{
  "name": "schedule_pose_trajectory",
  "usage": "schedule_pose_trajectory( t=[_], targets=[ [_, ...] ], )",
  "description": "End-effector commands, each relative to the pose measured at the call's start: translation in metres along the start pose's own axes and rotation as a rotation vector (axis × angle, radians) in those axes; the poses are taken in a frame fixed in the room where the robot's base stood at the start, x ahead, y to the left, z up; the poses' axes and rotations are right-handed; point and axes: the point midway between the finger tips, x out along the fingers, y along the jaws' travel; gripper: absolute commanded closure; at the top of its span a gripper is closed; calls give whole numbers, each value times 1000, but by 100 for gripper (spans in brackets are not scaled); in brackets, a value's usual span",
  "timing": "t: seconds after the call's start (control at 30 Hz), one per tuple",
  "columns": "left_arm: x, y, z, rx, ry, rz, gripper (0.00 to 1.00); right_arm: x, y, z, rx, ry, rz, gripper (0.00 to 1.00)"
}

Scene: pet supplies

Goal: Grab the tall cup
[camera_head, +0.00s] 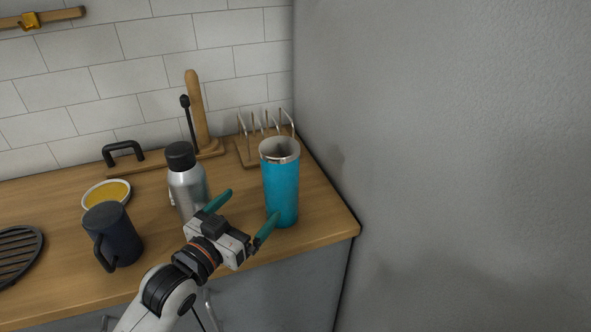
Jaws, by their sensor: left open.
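The tall cup (282,185) is a blue tumbler with a silver rim and an open top. It stands upright near the right front end of the wooden counter (325,222). My left gripper (248,207) is open, with its teal fingers spread, just left of and in front of the cup. The right fingertip overlaps the cup's lower left edge in the picture; I cannot tell whether it touches. The other fingertip lies to the left, in front of the silver bottle (187,182). Nothing is between the fingers. My right gripper is out of view.
The silver bottle with a black cap stands close left of the cup. A dark mug (113,237), a yellow-filled dish (107,194) and a black trivet (18,250) lie farther left. A wooden rack (252,151) is behind the cup. A grey wall (450,160) bounds the right.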

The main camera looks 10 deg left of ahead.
Motion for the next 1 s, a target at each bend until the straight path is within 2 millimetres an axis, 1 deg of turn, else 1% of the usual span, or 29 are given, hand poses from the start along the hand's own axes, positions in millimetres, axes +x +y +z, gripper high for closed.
schedule_pose_trajectory(
  t=[0.07,0.13,0.3,0.4,0.53,0.63,0.77,0.9,1.0],
  targets=[
    [4,1,3,0,-11,-2,2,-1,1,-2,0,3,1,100],
    [12,1,5,-1,-16,-2,2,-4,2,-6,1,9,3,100],
    [42,1,7,-1,-16,-2,2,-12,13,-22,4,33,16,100],
    [58,1,6,0,-15,-2,2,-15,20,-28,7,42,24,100],
    [68,0,5,0,-14,-2,2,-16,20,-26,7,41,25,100],
    [75,0,6,0,-13,-2,2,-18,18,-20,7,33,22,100],
    [94,-1,9,0,-13,-1,2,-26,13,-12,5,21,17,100],
    [113,-1,7,0,-13,-2,2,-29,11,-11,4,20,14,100],
    [120,-1,6,0,-13,-2,2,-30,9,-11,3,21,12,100]
  ],
)
